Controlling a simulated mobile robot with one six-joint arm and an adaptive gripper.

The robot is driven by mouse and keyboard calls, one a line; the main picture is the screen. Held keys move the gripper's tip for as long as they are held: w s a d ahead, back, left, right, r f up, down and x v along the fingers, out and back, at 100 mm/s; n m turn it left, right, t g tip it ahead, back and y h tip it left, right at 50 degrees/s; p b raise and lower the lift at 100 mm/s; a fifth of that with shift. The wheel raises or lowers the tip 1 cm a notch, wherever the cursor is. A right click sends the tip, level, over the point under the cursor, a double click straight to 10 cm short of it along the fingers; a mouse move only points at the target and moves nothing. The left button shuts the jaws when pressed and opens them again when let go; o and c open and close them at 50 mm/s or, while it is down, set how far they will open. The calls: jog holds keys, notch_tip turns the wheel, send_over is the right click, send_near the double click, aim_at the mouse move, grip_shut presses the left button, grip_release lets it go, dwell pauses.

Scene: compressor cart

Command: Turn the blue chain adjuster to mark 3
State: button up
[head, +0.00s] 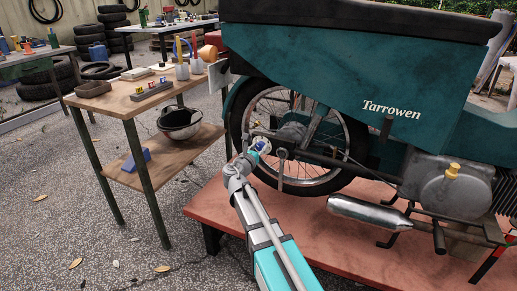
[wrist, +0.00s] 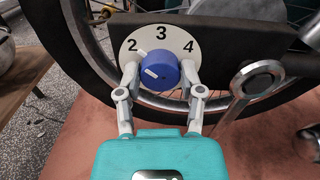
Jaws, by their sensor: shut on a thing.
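The blue chain adjuster (wrist: 160,70) is a round knob on a pale dial plate (wrist: 125,50) printed with 2, 3 and 4 from left to right, with 3 at the top. White marks show on the knob's left and upper-left side; the upper one lies between 2 and 3, nearer 2. My gripper (wrist: 160,78) has one finger on each side of the knob and is shut on it. In the head view the adjuster is small and partly hidden by my gripper (head: 257,150) beside the rear wheel (head: 335,165).
A dark swingarm bar (wrist: 215,38) runs behind the dial. A ring-ended metal lever (wrist: 258,80) stands close to the right of my gripper. The motorcycle (head: 330,70) stands on a red platform (head: 345,225). A wooden workbench (head: 115,100) stands at the left.

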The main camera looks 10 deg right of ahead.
jog(key=shift+m, duration=0.3)
jog(key=m, duration=0.9)
dwell(0.5)
jog(key=o, duration=1.2)
jog(key=shift+d, duration=0.1)
jog(key=shift+c, duration=0.2)
jog(key=shift+s, duration=0.1)
jog(key=v, duration=1.2)
